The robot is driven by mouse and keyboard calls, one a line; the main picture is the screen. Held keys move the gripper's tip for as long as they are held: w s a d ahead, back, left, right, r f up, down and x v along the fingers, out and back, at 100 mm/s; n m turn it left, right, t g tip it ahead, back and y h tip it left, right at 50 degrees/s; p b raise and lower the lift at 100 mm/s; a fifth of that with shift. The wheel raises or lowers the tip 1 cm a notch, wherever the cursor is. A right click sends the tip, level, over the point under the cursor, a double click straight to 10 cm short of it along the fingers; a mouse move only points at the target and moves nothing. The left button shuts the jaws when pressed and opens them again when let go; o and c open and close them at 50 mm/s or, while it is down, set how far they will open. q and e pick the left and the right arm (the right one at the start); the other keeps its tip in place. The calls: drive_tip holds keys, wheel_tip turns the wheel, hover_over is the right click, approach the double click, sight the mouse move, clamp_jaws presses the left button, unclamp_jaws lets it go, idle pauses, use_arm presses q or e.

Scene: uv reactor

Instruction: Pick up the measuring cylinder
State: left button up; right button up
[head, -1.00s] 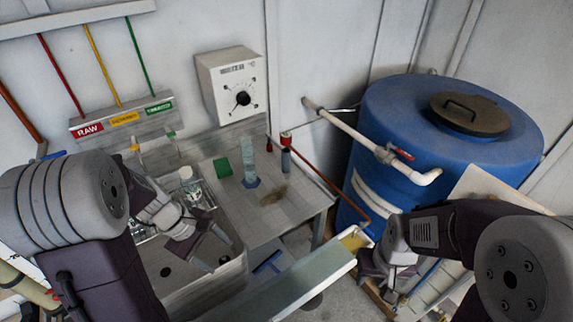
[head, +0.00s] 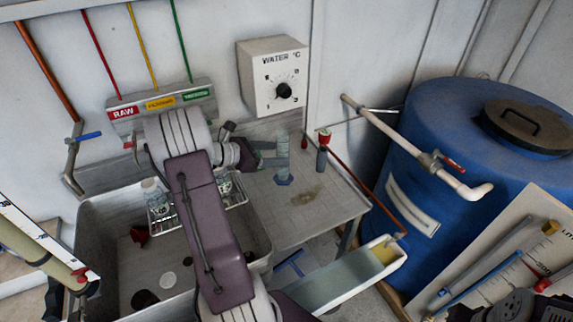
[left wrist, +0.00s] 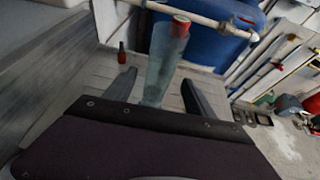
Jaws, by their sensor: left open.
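The measuring cylinder (head: 282,158) is a tall clear tube with a blue foot, standing upright on the grey side surface right of the sink. My left gripper (head: 273,153) is level with it, its fingers pointing right and reaching the tube. In the left wrist view the cylinder (left wrist: 167,58) shows between the two open fingers of the left gripper (left wrist: 158,77), with its lower part hidden by the gripper body. I cannot tell whether a finger touches it. My right gripper is out of view.
A dark red-capped bottle (head: 322,158) stands just right of the cylinder. The sink (head: 90,232) holds a rack with glassware at left. A water control box (head: 272,76) hangs behind; a blue tank (head: 440,165) stands at right. The surface's front right is clear.

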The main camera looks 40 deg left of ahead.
use_arm(q)
drive_tip(key=x, duration=0.7)
drive_tip(key=shift+a+f, duration=0.1)
drive_tip(key=shift+a, duration=0.1)
drive_tip(key=shift+s, duration=0.15)
clamp_jaws()
drive_tip(key=w+d+r, duration=0.1)
drive_tip(key=d+r, duration=1)
drive_tip(key=shift+w+d, duration=0.2)
drive_tip(key=shift+r, duration=0.1)
idle(0.6)
